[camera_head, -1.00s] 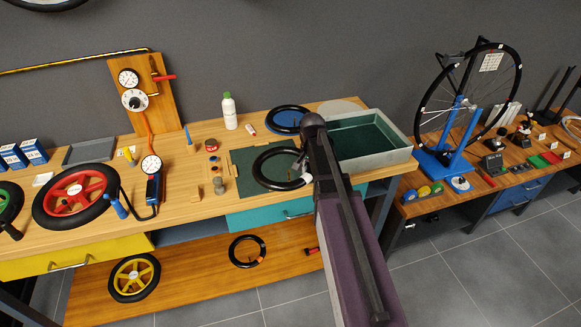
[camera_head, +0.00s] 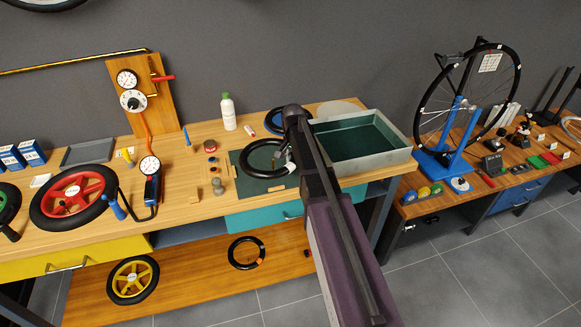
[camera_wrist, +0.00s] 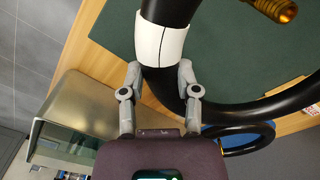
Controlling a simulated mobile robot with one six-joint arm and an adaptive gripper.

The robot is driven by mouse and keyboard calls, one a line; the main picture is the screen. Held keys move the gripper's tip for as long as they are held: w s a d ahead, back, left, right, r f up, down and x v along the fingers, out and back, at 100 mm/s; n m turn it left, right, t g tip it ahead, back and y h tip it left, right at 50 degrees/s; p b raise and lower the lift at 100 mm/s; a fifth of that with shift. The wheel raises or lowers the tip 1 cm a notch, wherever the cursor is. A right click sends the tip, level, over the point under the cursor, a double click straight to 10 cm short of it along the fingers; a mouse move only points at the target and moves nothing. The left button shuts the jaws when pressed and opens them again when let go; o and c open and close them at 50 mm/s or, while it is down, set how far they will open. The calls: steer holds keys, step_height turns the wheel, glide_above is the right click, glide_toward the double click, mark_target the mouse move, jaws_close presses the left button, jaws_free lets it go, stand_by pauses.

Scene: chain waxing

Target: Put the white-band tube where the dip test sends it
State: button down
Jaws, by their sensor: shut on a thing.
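The white-band tube (camera_head: 251,171) is a black ring over the green mat (camera_head: 281,184) on the workbench. I cannot tell whether it touches the mat. My gripper (camera_wrist: 158,76) is shut on it at the white band (camera_wrist: 160,42), with one finger on each side in the wrist view. In the head view my arm hides most of the gripper. The dip tank (camera_head: 406,154), a grey-walled tub with dark green inside, stands right of my arm. A second black tube (camera_wrist: 236,146) lies on a blue round mat (camera_head: 269,122) behind, partly hidden by my arm.
A gauge board (camera_head: 150,95) stands at the back left. A white bottle with green cap (camera_head: 228,113), small tins and a red wheel (camera_head: 72,197) occupy the bench.

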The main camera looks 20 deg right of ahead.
steer(key=shift+w+a, duration=0.15)
steer(key=shift+w, duration=0.3)
steer(key=shift+w+f+b, duration=0.1)
steer(key=shift+f+b, duration=0.2)
steer(key=shift+f, duration=0.1)
step_height(320, 180, down, 3)
steer(key=b, duration=0.3)
steer(key=shift+c, duration=1.7)
jaws_free()
steer(key=shift+r, duration=0.2)
step_height(320, 180, up, 12)
steer(key=p, duration=1.2)
steer(key=shift+a+f, duration=0.1)
